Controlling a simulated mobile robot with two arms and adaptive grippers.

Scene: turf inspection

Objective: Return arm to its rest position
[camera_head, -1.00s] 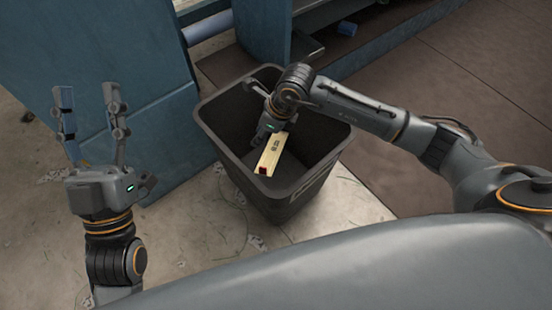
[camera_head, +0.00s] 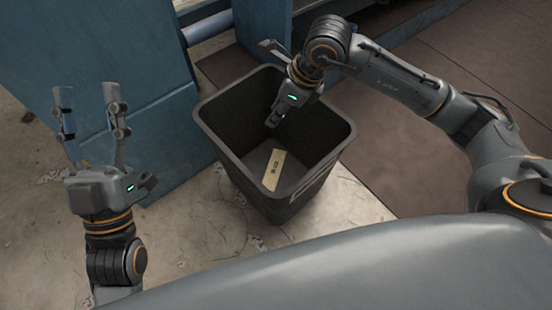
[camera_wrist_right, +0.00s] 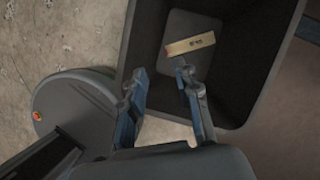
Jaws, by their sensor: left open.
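My right gripper (camera_head: 271,84) is above the far rim of the dark grey bin (camera_head: 215,135), with one finger reaching over the opening. In the right wrist view (camera_wrist_right: 160,80) its two fingers are spread, with nothing between them. A pale yellow block (camera_head: 274,168) with dark lettering lies inside the bin at the bottom, apart from the gripper. The block also shows in the right wrist view (camera_wrist_right: 190,44), with a red end at its left. My left gripper (camera_head: 90,98) is at the left with its fingers upright, open and empty.
A blue panel (camera_head: 110,60) stands behind my left gripper and beside the bin. A blue post (camera_head: 262,30) and a long dark beam (camera_head: 410,35) are behind the bin. Pale floor (camera_head: 200,220) is clear in front; brown floor (camera_head: 490,60) lies to the right.

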